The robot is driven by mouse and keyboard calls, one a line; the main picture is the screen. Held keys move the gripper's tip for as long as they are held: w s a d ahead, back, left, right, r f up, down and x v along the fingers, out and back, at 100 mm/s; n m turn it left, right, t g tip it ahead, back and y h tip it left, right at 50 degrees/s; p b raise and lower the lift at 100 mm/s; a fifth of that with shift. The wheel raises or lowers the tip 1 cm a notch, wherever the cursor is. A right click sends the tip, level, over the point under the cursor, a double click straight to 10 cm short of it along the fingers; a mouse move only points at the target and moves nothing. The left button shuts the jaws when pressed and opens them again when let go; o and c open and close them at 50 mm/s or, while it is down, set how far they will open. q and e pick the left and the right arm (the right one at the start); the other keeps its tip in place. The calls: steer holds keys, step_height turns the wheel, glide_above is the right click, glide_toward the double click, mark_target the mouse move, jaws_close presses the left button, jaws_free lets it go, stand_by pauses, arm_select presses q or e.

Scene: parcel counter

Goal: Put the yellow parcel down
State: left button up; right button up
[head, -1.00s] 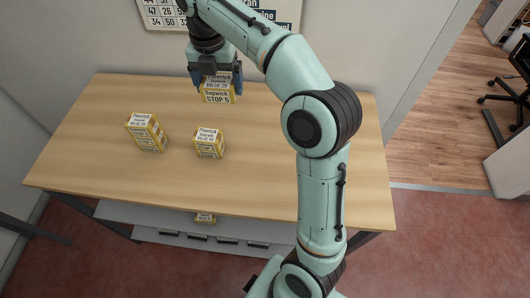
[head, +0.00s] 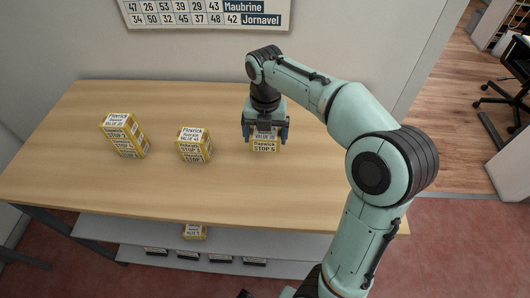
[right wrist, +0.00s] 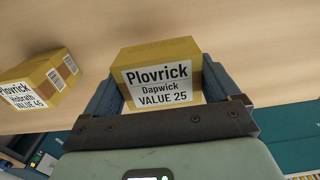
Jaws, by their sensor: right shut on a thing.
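The yellow parcel in my grip (head: 264,143) has white labels reading Plovrick, Dapwick, VALUE 25 and STOP 5. It is at the right part of the wooden table (head: 320,180) in the head view. My right gripper (head: 265,134) points down and is shut on it, one finger on each side. The parcel also fills the space between the fingers in the right wrist view (right wrist: 160,75). I cannot tell whether its underside touches the table. My left gripper is not in view.
Two more yellow parcels stand to the left on the table, a middle one (head: 194,146) and a taller one (head: 125,136). Another parcel (head: 194,232) lies on the grey shelf (head: 290,243) below. A board with numbers and names (head: 205,14) hangs behind. The table's right side is clear.

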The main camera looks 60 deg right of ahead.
mark_target(265, 158)
steer(key=shift+f+b, duration=0.55)
steer(key=shift+f, duration=2.75)
steer(key=shift+f, duration=0.15)
steer(key=o, duration=0.9)
steer(key=shift+c, duration=0.2)
steer(key=shift+r, duration=0.4)
step_height(265, 158, up, 12)
steer(key=p, duration=0.2)
steer(key=shift+f+p, duration=0.2)
steer(key=shift+p, duration=0.15)
